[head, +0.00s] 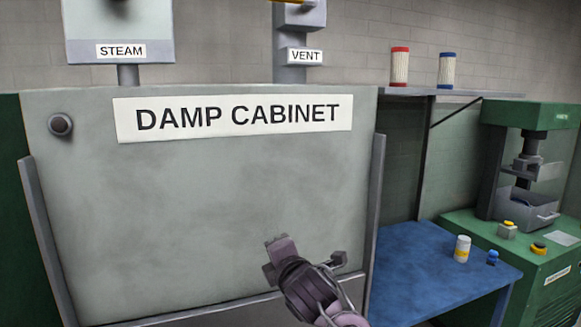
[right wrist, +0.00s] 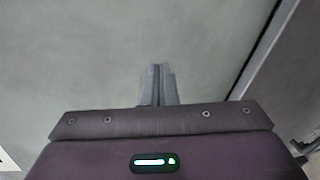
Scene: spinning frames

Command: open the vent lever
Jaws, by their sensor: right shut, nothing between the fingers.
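The grey vent box (head: 298,14) stands on a post above the damp cabinet, at the top of the head view. Its VENT label (head: 305,56) is below it. The box is cut off by the top edge, and only a small orange-yellow piece shows there. I cannot tell the lever's position. My right gripper (head: 274,243) is in front of the cabinet's lower right front, well below the vent box. Its fingers are shut together and empty, as the right wrist view also shows (right wrist: 157,84). My left gripper is not in view.
The damp cabinet (head: 200,200) has a round knob (head: 60,124) at upper left. A STEAM box (head: 118,28) stands above it at left. A blue table (head: 410,265) at right holds a white jar (head: 462,248). A green press (head: 528,150) stands beyond. Two spools sit on a shelf.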

